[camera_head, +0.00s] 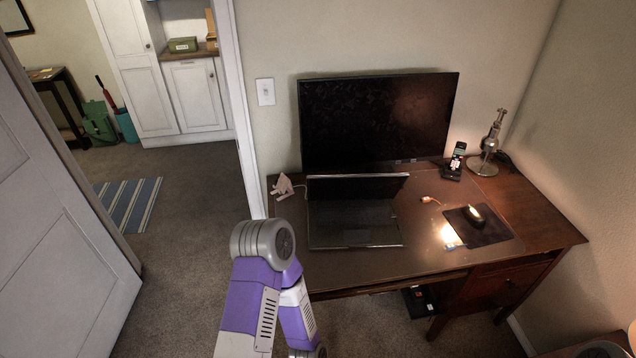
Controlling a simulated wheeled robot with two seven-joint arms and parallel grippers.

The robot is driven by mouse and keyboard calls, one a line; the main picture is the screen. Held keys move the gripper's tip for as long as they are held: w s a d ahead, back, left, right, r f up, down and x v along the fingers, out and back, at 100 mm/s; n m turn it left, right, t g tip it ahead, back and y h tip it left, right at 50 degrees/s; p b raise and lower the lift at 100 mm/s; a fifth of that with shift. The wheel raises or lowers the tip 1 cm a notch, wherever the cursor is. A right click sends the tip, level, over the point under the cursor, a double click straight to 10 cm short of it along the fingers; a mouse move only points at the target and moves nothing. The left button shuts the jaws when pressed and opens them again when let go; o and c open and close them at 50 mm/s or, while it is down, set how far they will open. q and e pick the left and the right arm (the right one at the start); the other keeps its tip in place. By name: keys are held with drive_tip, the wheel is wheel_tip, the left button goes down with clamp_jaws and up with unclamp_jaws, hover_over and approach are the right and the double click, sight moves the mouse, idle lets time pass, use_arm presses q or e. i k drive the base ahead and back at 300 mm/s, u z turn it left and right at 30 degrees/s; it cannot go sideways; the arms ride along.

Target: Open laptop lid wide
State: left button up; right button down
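A dark laptop (353,222) lies on the blotter at the left middle of the desk. Its lid (357,187) stands raised at the back, its screen side towards me and its top edge light in the picture. The keyboard part lies flat in front of the lid. One purple, grey and white arm of mine rises at the bottom, in front of the desk's left end. Its grey joint is just left of the laptop's front corner and apart from it in the picture. No gripper fingers show in this view.
A large black monitor (378,120) stands behind the laptop. A mouse (473,213) on a dark mat (493,229), a phone (455,161) and a metal lamp (488,150) are to the right. A white crumpled-looking item (284,187) is left of the laptop.

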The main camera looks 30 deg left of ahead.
sight(368, 186)
drive_tip(key=u, duration=0.85)
drive_tip(key=i, duration=0.4)
